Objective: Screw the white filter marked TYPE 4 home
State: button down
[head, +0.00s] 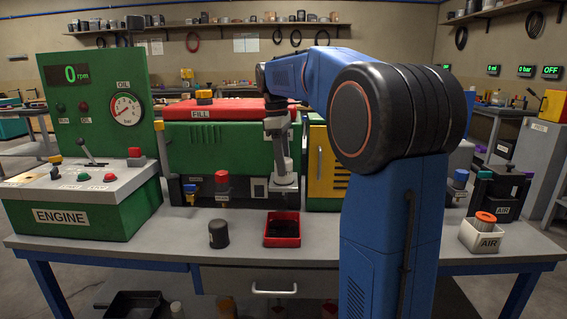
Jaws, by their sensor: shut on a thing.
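My gripper (284,178) hangs down in front of the green engine block (236,149), under its red FILL cover (230,110). The TYPE 4 marking is too small to read. The top of the filter and its seat are hidden by the gripper, so I cannot tell whether its thread is engaged.
A dark canister (219,234) stands on the bench left of the red tray. The ENGINE console (85,200) is at left, its display at 0 rpm. A white AIR box (483,235) with an orange filter (485,218) is at right. The bench front is mostly clear.

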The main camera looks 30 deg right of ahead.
jog(key=c, duration=0.8)
grip_release()
jog(key=shift+c, duration=0.2)
jog(key=shift+r, duration=0.1)
notch_tip(320, 180, up, 17)
jog(key=w+a, duration=0.2)
jog(key=s+a+f+m+t, duration=0.2)
jog(key=s+a+f, duration=0.2)
jog(key=s+f, duration=0.35)
jog(key=s+a+f+m+t, duration=0.1)
jog(key=s+a+f+m, duration=0.2)
jog(key=s+a+f, duration=0.45)
jog(key=s+a+f+m+t+y, duration=0.1)
jog(key=s+f+m, duration=0.3)
jog(key=s+f, duration=1.3)
notch_tip(320, 180, down, 4)
jog(key=shift+a+r+t, duration=0.1)
jog(key=shift+a+t, duration=0.55)
jog(key=shift+t, duration=0.25)
